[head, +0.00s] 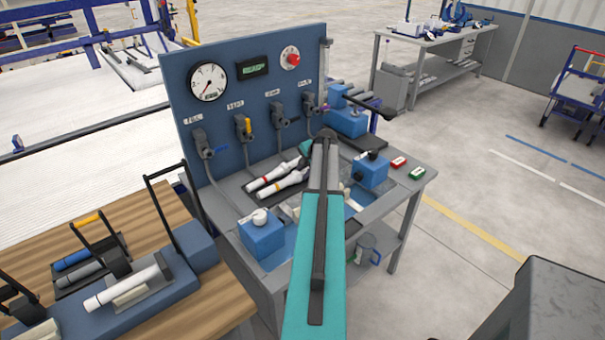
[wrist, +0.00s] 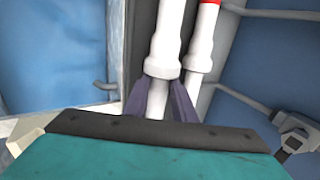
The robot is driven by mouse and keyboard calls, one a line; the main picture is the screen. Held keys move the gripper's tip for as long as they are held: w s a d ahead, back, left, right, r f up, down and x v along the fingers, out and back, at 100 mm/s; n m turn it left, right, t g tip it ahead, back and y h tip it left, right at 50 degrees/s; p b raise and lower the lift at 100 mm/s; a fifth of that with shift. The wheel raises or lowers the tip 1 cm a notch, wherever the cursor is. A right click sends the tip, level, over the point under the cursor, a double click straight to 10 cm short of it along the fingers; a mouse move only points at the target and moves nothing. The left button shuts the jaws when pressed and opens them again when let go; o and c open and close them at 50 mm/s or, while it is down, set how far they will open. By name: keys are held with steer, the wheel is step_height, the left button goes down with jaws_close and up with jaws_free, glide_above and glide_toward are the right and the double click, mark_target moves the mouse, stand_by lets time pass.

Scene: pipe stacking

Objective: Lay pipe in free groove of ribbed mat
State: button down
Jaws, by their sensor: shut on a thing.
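My gripper (wrist: 158,96) is shut on a white pipe (wrist: 164,48) with a wide collar; its dark purple fingers stand on both sides of the narrow end. A second white pipe (wrist: 205,48) with a red band lies close beside it on the right in the wrist view. In the head view, the red-banded pipe (head: 272,175) and an orange-banded white pipe (head: 278,187) lie side by side over a dark mat (head: 255,197) on the bench. My teal arm hides most of the gripper there. The mat's grooves are too small to make out, and I cannot tell whether the held pipe touches it.
A blue panel (head: 240,110) with a gauge and valves stands behind the mat. Blue blocks (head: 262,235) and (head: 371,170) flank the work area. A wooden table (head: 170,290) with a pipe in a cradle is at the left.

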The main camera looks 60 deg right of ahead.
steer(key=shift+f, duration=0.15)
stand_by(0.3)
steer(key=c, duration=1.4)
jaws_free()
steer(key=shift+s, duration=0.1)
steer(key=shift+b+v, duration=1.75)
steer(key=shift+v, duration=5.15)
steer(key=shift+a, duration=0.1)
